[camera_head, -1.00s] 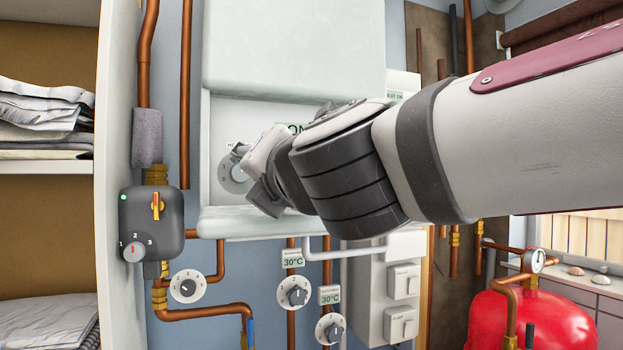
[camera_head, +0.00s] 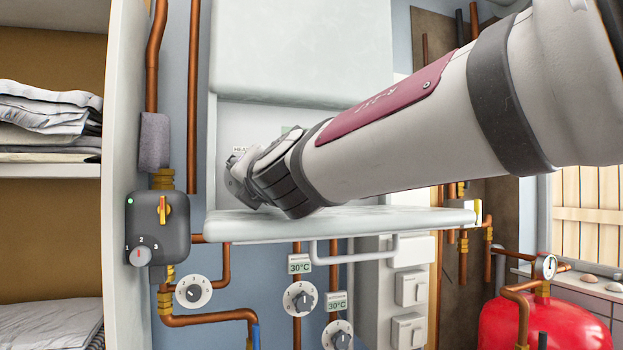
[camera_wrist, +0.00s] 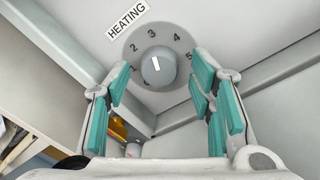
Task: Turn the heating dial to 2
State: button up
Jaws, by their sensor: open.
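The heating dial (camera_wrist: 158,66) is a round grey knob with a short white mark, on a pale panel under a "HEATING" label (camera_wrist: 127,18). The numbers 2 to 5 show around it. The white mark points up, roughly toward 3; the exact setting is hard to tell. My gripper (camera_wrist: 160,82) is open, its teal pads on either side of the knob in the picture. No contact is visible. In the head view, my gripper (camera_head: 240,180) is at the recessed panel and hides the dial.
A pale ledge (camera_head: 340,222) juts out below my gripper, and a pale hood (camera_head: 300,45) is above it. Other dials (camera_head: 194,292) and switches (camera_head: 410,288) sit below the ledge. A grey valve box (camera_head: 158,228) and copper pipes stand at left.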

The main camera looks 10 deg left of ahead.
jog(key=c, duration=1.2)
jog(key=shift+o, duration=0.2)
jog(key=shift+n, duration=0.3)
jog(key=n, duration=0.3)
jog(key=shift+p, duration=0.4)
jog(key=n+p, duration=0.1)
jog(key=n, duration=0.3)
jog(key=shift+r+n+h+p, duration=0.1)
jog(key=shift+n+h+p, duration=0.2)
jog(key=shift+n, duration=0.1)
